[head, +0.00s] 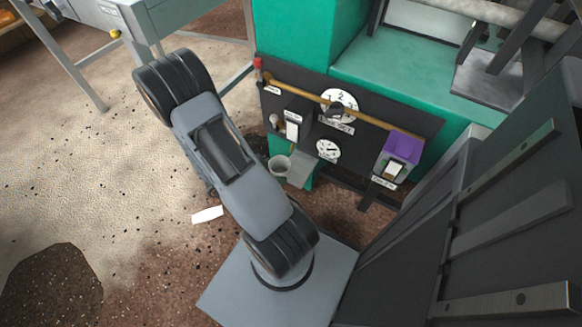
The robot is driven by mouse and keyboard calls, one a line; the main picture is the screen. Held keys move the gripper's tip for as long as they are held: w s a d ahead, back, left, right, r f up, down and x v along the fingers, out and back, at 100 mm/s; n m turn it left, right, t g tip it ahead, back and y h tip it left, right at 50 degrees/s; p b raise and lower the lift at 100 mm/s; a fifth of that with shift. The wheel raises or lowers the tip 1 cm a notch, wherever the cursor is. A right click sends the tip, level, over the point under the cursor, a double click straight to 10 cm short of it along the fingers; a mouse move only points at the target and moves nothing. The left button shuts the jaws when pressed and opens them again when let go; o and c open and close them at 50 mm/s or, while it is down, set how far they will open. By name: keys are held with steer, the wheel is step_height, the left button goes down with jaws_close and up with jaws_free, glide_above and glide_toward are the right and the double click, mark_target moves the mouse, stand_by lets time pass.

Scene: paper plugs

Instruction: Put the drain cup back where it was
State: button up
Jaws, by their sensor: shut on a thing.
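A small pale grey cup (279,166) stands upright, open side up, below the left part of the dark control panel (300,143). It is just to the right of my arm and beside a grey block (300,168). I take it to be the drain cup. My arm rises from its base and bends at the upper left. My gripper's fingers are not visible; my own arm hides whatever lies behind it. I cannot tell from this view whether the fingers touch the cup, or what the cup rests on.
The panel carries dials (339,103), a brass rod (345,111) and a purple box (402,149). A green machine body (295,40) stands behind it. A white slip (207,214) lies on the floor. A grey metal table (165,20) stands upper left; floor at left is mostly clear.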

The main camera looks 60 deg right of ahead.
mark_target(285, 173)
steer(key=shift+s+d+f+m+g+y, duration=0.2)
steer(key=shift+s+m+g+y, duration=0.15)
steer(key=shift+s, duration=0.25)
steer(key=shift+s+d+f+m+g+y, duration=0.1)
steer(key=shift+s+f+m+g+y, duration=0.2)
steer(key=shift+s, duration=0.3)
steer(key=shift+w+d+f+b, duration=0.1)
steer(key=shift+d+f+b, duration=0.2)
steer(key=shift+d+b, duration=0.3)
steer(key=w+d+f+b, duration=0.1)
steer(key=d+f, duration=0.1)
steer(key=d, duration=0.1)
steer(key=w+d+f+b, duration=0.2)
steer(key=d+f, duration=0.1)
steer(key=w+d+f+b, duration=0.2)
steer(key=d+f, duration=0.1)
steer(key=d, duration=0.1)
steer(key=shift+d, duration=0.1)
steer(key=shift+d+f, duration=0.15)
steer(key=shift+f, duration=0.1)
steer(key=shift+w+d+f+b, duration=0.15)
steer(key=shift+f+b, duration=1)
steer(key=shift+f, duration=0.5)
